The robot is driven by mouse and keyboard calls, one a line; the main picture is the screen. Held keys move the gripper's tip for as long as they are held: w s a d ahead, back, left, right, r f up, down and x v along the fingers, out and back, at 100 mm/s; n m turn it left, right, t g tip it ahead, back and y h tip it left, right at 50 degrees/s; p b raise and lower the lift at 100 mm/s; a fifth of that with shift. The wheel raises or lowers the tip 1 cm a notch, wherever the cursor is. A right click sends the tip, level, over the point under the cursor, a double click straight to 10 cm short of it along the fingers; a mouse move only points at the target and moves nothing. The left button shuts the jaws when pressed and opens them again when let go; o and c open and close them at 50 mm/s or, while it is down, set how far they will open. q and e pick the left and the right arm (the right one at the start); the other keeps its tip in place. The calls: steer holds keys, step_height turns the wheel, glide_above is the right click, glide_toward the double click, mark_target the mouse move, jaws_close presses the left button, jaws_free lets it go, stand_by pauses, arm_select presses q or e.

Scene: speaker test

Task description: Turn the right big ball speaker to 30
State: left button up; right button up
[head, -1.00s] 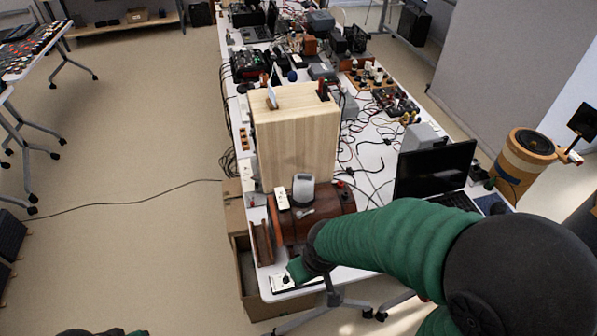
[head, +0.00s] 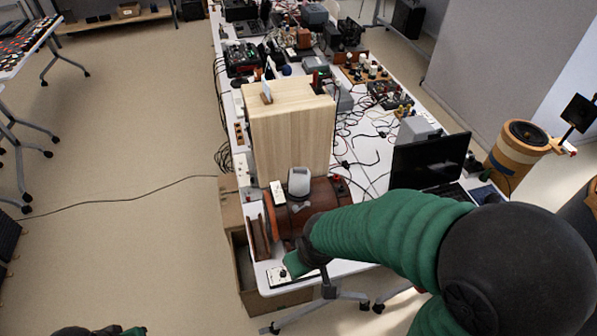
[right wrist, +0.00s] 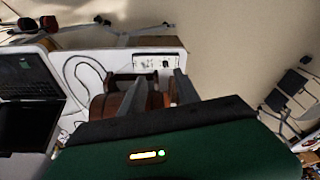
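A white panel with a dark knob (head: 283,274) lies at the table's near left corner; it also shows in the right wrist view (right wrist: 155,62). I cannot read its markings. My right gripper (right wrist: 161,80) is open, its two fingers apart and empty, pointing toward the panel from above the barrel. A pale wooden cylinder speaker (head: 517,160) stands off the table at right. Which one is the ball speaker is unclear. My left arm barely shows at the bottom left.
A tall wooden box (head: 291,135) stands behind the barrel on the white table. An open laptop (head: 430,160) is to its right. Cables and electronics fill the table's far part. The floor at left is mostly clear.

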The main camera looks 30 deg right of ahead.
steer(key=shift+o, duration=0.9)
steer(key=o, duration=0.3)
steer(key=w+a+f+t, duration=0.1)
steer(key=w, duration=0.1)
steer(key=w+a+t, duration=0.1)
steer(key=w, duration=0.2)
steer(key=w+f+m+t, duration=0.1)
steer(key=w, duration=0.1)
steer(key=shift+w+a+f+t+b, duration=0.3)
steer(key=shift+w+a+b, duration=0.05)
steer(key=shift+a, duration=0.05)
steer(key=shift+o, duration=0.2)
steer(key=m+t+h+b, duration=0.6)
steer(key=t+h+b, duration=0.2)
steer(key=t+h, duration=0.15)
glide_toward(300, 171)
steer(key=shift+g, duration=0.35)
steer(key=p+x, duration=0.1)
steer(key=x, duration=0.4)
steer(key=p+x, duration=0.1)
steer(key=x, duration=0.5)
steer(key=shift+r, duration=0.2)
